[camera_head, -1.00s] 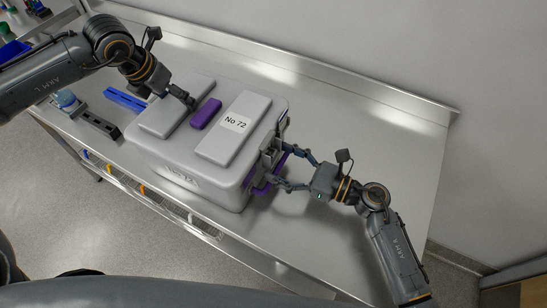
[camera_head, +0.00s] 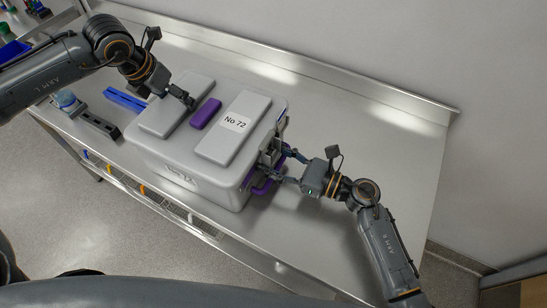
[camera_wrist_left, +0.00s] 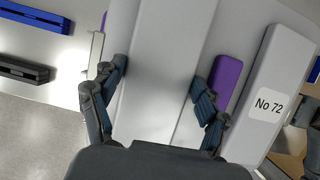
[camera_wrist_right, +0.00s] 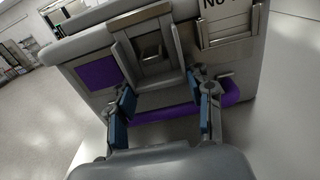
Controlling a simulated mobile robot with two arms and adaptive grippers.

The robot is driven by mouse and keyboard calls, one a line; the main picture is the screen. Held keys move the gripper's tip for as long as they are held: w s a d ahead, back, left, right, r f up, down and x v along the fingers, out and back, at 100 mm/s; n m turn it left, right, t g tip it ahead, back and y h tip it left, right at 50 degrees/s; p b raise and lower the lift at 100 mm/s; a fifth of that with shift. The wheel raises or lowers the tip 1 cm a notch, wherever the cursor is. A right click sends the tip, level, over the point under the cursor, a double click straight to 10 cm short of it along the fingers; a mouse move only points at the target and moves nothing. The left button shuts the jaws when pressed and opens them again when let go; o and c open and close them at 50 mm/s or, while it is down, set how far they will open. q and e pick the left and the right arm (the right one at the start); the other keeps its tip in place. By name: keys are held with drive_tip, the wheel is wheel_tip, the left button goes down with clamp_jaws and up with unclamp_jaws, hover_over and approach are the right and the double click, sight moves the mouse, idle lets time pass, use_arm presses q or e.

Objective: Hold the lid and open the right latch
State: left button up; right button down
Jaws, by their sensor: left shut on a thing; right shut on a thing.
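The grey case lid (camera_head: 190,118) is closed, with two raised panels and a purple handle (camera_head: 206,113) between them. My left gripper (camera_head: 190,101) is on the lid's left raised panel. In the left wrist view (camera_wrist_left: 158,80) its fingers sit at both sides of that panel, shut on it. The right latch (camera_wrist_right: 150,48) is a grey metal piece on the case's right end wall. My right gripper (camera_wrist_right: 168,97) is shut on the latch's lower part, a finger at each side. In the head view the right gripper (camera_head: 279,166) partly hides the latch.
A purple side handle (camera_wrist_right: 165,112) runs just below the latch, close to the right fingers. The case stands on a metal bench (camera_head: 370,150), clear to its right. A blue bar (camera_head: 125,99) and a dark rail (camera_head: 97,124) lie left of the case.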

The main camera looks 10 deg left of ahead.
drive_tip(key=shift+r, duration=0.1)
use_arm(q)
drive_tip(key=shift+d, duration=0.1)
use_arm(e)
drive_tip(key=h, duration=0.1)
drive_tip(key=d+g+h, duration=0.1)
drive_tip(key=r+h, duration=0.1)
drive_tip(key=shift+s+d+g+h, duration=0.3)
drive_tip(key=shift+s+d+h, duration=0.05)
drive_tip(key=shift+d+h, duration=0.05)
use_arm(q)
drive_tip(key=shift+d, duration=0.1)
use_arm(e)
wheel_tip(320, 180, up, 6)
drive_tip(key=d+g+h, duration=0.2)
drive_tip(key=g+h, duration=0.2)
drive_tip(key=h, duration=0.9)
drive_tip(key=shift+s+d, duration=0.35)
drive_tip(key=shift+s, duration=0.1)
drive_tip(key=shift+r, duration=0.15)
drive_tip(key=c, duration=0.5)
unclamp_jaws()
